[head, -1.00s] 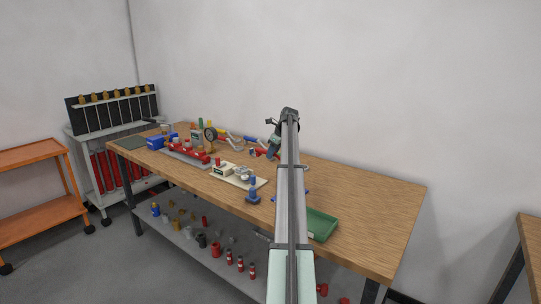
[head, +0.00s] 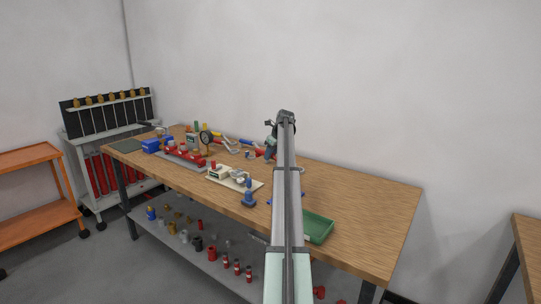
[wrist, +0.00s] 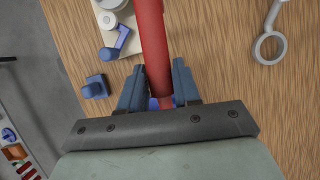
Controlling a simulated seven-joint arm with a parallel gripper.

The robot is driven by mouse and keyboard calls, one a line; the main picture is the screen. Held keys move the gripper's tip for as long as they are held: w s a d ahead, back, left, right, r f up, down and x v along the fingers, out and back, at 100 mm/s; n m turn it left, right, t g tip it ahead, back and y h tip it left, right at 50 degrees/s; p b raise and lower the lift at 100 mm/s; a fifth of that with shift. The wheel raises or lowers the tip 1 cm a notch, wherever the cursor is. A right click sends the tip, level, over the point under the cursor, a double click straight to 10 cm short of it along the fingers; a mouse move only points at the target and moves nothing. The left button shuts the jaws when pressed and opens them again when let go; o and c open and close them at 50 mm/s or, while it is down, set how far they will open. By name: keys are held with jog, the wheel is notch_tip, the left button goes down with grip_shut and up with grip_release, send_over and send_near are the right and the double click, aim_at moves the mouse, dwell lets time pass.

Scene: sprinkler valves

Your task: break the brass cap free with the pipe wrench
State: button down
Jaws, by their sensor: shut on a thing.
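My gripper (wrist: 158,70) is shut on a red handle (wrist: 152,30), which runs up between its two blue-grey fingers and out of the top of the wrist view. This looks like the pipe wrench's handle; its jaw end is out of that view. In the head view my gripper is mostly hidden behind my arm, above the back middle of the bench. A small brass-coloured part (head: 207,150) stands under a dark round gauge (head: 206,138). I cannot tell whether it is the brass cap, or whether the wrench touches any cap.
On the wooden bench (head: 365,205) are a cream plate with fittings (head: 222,179), a blue part (head: 249,198), a red manifold (head: 184,157) and a green tray (head: 319,228). A grey ring-ended tool (wrist: 270,48) lies right of the handle. The bench's right side is clear.

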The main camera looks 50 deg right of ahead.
dwell(0.3)
jog(key=shift+s+d+m+h, duration=0.15)
jog(key=shift+d+m+h, duration=0.25)
jog(key=shift+d+m, duration=0.5)
jog(key=shift+f, duration=0.25)
dwell(0.6)
jog(key=shift+f, duration=1.65)
jog(key=shift+a+n+y, duration=0.8)
jog(key=shift+a+n, duration=0.9)
jog(key=shift+a, duration=0.05)
jog(key=shift+a, duration=0.15)
